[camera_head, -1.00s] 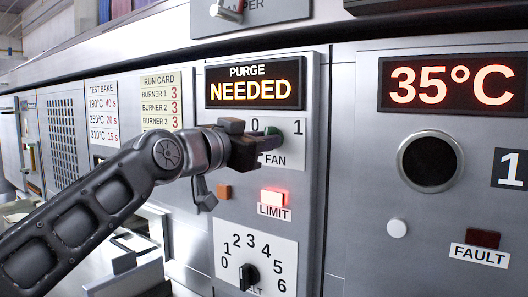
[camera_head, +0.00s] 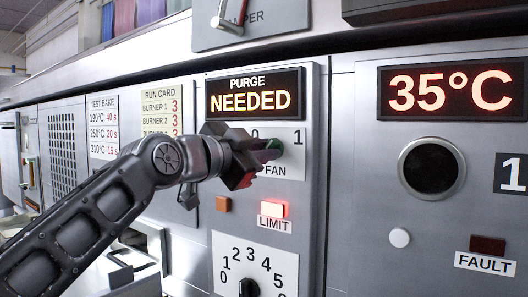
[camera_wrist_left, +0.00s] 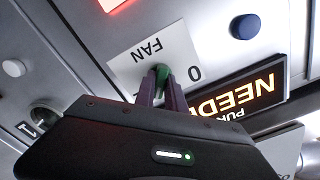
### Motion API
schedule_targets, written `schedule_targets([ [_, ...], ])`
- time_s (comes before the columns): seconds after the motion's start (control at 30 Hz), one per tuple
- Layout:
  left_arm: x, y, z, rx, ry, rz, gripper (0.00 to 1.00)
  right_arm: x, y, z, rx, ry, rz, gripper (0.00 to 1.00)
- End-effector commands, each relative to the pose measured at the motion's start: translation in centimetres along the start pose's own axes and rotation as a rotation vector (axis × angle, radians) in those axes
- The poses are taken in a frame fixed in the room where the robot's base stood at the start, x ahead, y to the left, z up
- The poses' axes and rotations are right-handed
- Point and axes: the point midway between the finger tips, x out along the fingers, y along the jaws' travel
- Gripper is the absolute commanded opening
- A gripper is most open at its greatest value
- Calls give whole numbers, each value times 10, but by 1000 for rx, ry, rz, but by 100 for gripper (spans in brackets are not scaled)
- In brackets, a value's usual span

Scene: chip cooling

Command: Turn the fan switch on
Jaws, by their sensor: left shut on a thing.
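The fan switch (camera_head: 275,146) is a green knob on a white plate marked 0, 1 and FAN, below the purge display. My left gripper (camera_head: 266,150) is shut on the fan switch and is tilted as seen from the head. In the left wrist view, the fingers (camera_wrist_left: 161,88) close around the green knob (camera_wrist_left: 163,74), in front of the FAN plate (camera_wrist_left: 150,58). The gripper hides much of the knob and part of the plate, so the exact switch position is hard to tell. My right gripper is not in view.
The display (camera_head: 253,94) reads PURGE NEEDED. The LIMIT lamp (camera_head: 272,209) glows red. The temperature display (camera_head: 452,88) reads 35°C, and the FAULT lamp (camera_head: 487,244) is dark.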

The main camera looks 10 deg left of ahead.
Motion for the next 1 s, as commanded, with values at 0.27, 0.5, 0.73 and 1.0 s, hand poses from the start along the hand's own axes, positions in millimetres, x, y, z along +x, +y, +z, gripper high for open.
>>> schedule_targets([
  [0.27,0,0,0,2,1,-2,20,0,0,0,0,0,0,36],
  [0.5,0,0,0,1,0,-1,36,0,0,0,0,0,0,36],
  [0.73,-1,0,0,0,0,-1,36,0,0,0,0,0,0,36],
  [1.0,-28,0,1,-1,1,-2,36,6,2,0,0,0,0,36],
])
